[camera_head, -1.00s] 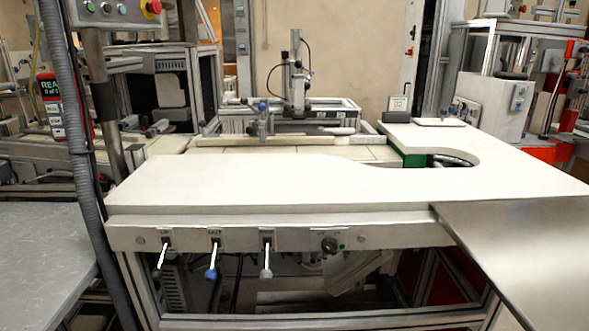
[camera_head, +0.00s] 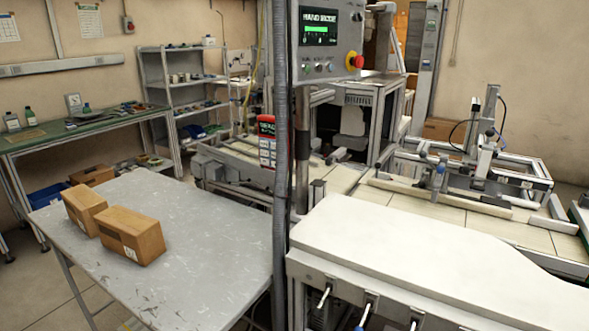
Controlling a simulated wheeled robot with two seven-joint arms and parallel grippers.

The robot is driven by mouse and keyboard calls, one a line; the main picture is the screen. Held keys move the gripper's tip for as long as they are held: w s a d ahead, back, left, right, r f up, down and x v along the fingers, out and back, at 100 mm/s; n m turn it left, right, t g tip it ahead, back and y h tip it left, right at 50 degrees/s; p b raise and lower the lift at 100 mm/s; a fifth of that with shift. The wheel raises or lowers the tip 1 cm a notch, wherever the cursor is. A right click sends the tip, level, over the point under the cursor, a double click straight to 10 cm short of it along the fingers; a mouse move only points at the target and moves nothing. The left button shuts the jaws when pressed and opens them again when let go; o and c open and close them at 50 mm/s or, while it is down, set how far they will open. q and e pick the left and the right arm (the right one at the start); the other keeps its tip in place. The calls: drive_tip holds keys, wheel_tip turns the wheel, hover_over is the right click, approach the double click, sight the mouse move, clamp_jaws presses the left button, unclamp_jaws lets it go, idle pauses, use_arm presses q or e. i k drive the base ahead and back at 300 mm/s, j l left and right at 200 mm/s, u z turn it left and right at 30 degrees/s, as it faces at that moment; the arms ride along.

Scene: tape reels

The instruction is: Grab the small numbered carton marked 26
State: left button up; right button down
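Two small brown cartons stand side by side on a grey metal table at the left. The left carton (camera_head: 84,209) is turned with a small white label low on its end. The right carton (camera_head: 132,234) is closer to me, with a dark band on its side and a small white label (camera_head: 131,254) low on its front. The marks on both labels are too small to read, so I cannot tell which is 26. Neither of my grippers is in view.
The grey table (camera_head: 190,240) is bare to the right of the cartons. A grey vertical hose and post (camera_head: 281,160) stand between it and the white worktop (camera_head: 400,245). A green-topped bench (camera_head: 75,130) and shelves (camera_head: 185,95) stand behind.

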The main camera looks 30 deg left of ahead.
sight(82, 204)
drive_tip(key=u, duration=2.3)
drive_tip(key=i+j, duration=0.25)
